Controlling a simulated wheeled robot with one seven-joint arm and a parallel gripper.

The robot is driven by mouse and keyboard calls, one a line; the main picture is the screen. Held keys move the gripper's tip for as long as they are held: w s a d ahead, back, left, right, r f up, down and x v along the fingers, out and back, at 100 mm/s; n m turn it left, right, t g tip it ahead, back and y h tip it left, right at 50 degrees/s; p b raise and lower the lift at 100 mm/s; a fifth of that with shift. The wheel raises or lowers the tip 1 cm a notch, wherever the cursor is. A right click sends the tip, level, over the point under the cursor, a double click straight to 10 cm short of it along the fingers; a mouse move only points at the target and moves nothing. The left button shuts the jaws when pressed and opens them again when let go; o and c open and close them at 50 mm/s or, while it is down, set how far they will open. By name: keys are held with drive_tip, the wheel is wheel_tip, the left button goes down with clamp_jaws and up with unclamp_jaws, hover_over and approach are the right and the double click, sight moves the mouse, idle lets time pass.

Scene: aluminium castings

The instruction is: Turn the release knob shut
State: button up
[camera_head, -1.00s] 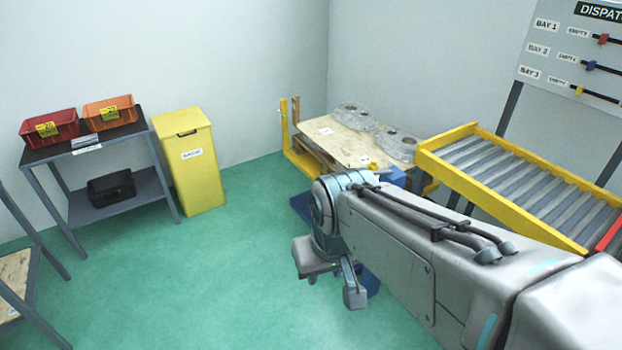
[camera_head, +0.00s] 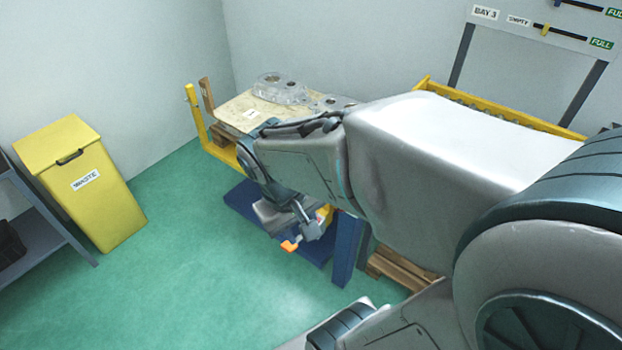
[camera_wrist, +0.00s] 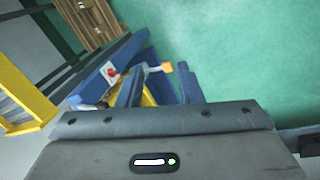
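A small red knob (camera_wrist: 111,73) sits on a white plate on a blue frame (camera_wrist: 130,48) in the wrist view. To its right a grey lever with an orange tip (camera_wrist: 167,67) sticks out; the tip also shows in the head view (camera_head: 290,246). My gripper's grey body (camera_wrist: 155,140) fills the bottom of the wrist view, and its fingers are hidden there. In the head view my gripper (camera_head: 285,218) hangs low beside the blue frame, close to the orange tip. The red knob is hidden in the head view. I cannot tell whether the fingers are open.
A pallet top with castings (camera_head: 280,88) stands behind my arm, with a yellow post (camera_head: 195,113) at its left. A yellow waste bin (camera_head: 90,185) stands at the left. A wooden pallet (camera_head: 400,268) lies right of the blue frame. The green floor between is clear.

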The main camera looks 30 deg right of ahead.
drive_tip(key=w+d+f+n+g+h+b, duration=0.2)
drive_tip(key=d+f+h+b, duration=0.35)
drive_tip(key=f, duration=0.45)
drive_tip(key=w+d+f+n+g+h+b, duration=0.1)
drive_tip(key=d+f+n+h+b, duration=0.1)
drive_tip(key=d+f+h+b, duration=0.6)
drive_tip(key=w+a+f+n+t+b, duration=0.1)
drive_tip(key=w+f+n+t+b, duration=0.9)
drive_tip(key=f, duration=0.7)
drive_tip(key=b+x, duration=0.1)
drive_tip(key=x, duration=1.3)
drive_tip(key=shift+w+r+m+h, duration=0.35)
drive_tip(key=shift+r+m, duration=0.05)
drive_tip(key=shift+r, duration=0.3)
clamp_jaws()
